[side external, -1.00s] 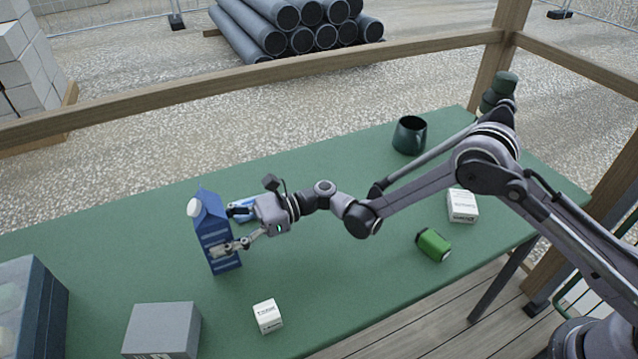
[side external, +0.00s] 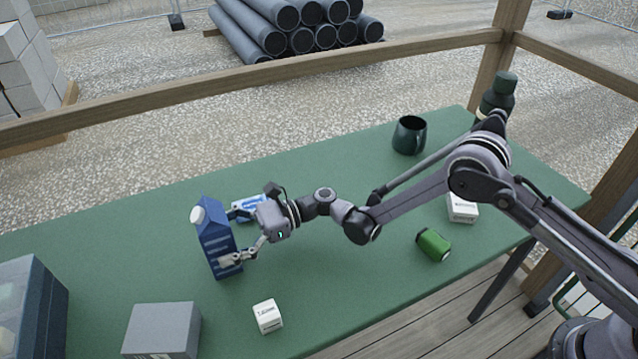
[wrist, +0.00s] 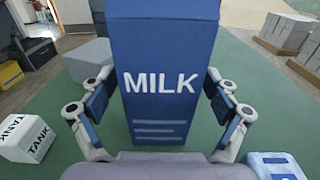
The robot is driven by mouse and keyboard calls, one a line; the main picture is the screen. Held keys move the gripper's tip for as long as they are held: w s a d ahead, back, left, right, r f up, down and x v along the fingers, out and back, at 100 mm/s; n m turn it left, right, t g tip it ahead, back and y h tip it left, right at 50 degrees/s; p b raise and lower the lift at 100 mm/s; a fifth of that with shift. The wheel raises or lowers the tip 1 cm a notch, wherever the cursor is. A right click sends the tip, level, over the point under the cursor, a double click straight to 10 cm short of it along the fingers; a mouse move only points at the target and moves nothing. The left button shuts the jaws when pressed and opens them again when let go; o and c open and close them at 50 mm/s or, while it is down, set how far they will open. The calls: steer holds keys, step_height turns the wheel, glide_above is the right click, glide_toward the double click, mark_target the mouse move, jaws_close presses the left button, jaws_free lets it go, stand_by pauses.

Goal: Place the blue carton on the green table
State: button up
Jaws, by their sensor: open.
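The blue carton (side external: 217,238), marked MILK with a white cap, stands upright on the green table (side external: 330,270) toward its left side. It fills the middle of the wrist view (wrist: 160,75). My gripper (side external: 232,240) is open around the carton's lower part. In the wrist view one finger shows on each side of the carton, the gripper (wrist: 160,105) facing its printed side. Part of the lower carton is hidden by a finger in the side view.
A blue-and-white pack (side external: 248,205) lies behind my gripper. A white cube (side external: 268,316), grey box (side external: 162,332) and clear-sided bin (side external: 32,305) stand near the front left. A green can (side external: 433,244), white box (side external: 462,208), dark mug (side external: 409,135) and dark bottle (side external: 497,96) are at right.

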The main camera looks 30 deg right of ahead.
steer(key=shift+r, duration=0.1)
steer(key=shift+d, duration=0.2)
steer(key=d, duration=1.1)
steer(key=shift+r, duration=0.2)
steer(key=shift+d, duration=0.15)
steer(key=shift+d+r, duration=0.2)
steer(key=shift+r, duration=0.05)
steer(key=s+d+r+n+t+h, duration=0.4)
steer(key=d+r+n+h, duration=0.45)
steer(key=d+r, duration=0.4)
steer(key=s+d+n+t+h, duration=0.3)
steer(key=s+d+n+h, duration=0.6)
steer(key=s+d, duration=0.7)
steer(key=d, duration=0.4)
steer(key=shift+s+d+f, duration=0.15)
steer(key=shift+s+f, duration=0.15)
steer(key=shift+s, duration=0.1)
